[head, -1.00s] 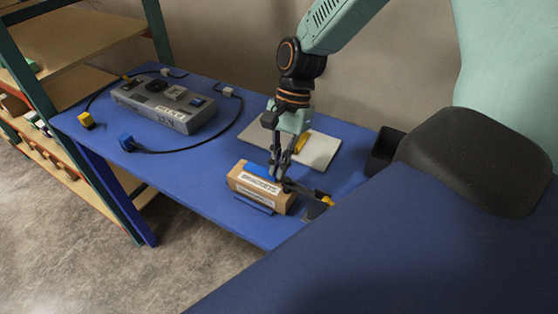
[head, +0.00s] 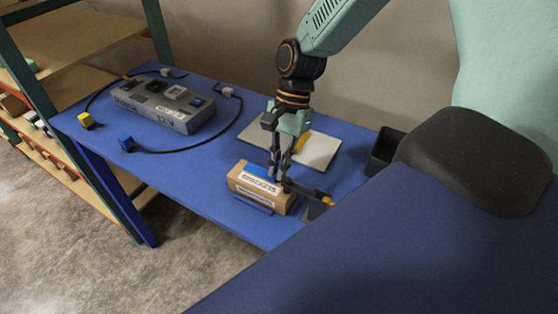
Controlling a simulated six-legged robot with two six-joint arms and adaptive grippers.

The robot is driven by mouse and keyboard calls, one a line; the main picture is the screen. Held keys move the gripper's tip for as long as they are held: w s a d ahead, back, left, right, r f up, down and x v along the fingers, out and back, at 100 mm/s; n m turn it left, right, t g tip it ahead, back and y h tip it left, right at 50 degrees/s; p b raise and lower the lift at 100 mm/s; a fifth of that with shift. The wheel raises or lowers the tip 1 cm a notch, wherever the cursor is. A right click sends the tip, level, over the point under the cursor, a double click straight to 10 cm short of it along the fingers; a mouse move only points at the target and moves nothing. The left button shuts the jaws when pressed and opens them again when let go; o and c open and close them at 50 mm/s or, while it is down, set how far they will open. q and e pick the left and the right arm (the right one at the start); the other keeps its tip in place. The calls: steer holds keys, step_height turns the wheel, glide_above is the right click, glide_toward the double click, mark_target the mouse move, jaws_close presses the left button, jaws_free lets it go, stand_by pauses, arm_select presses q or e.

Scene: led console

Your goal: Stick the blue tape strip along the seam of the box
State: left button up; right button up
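A brown cardboard box (head: 238,183) with white labels sits near the front edge of the blue table. The blue tape strip (head: 260,170) lies along the box's top, its right end beside or under my fingers. My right gripper (head: 277,178) points down at the top of the box, near the strip's right end. Its fingers are close together and cover part of the box top. I cannot tell whether they grip the strip or only touch it. My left gripper is not in view.
A black tool with a yellow end (head: 312,193) lies against the box's right side. A white board (head: 318,152) and a black bin (head: 386,150) are behind. A grey console (head: 180,118) with a looped black cable stands at the left. The table (head: 190,170) between is clear.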

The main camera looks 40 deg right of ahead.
steer(key=o, duration=0.4)
steer(key=shift+o, duration=0.2)
steer(key=v, duration=1.2)
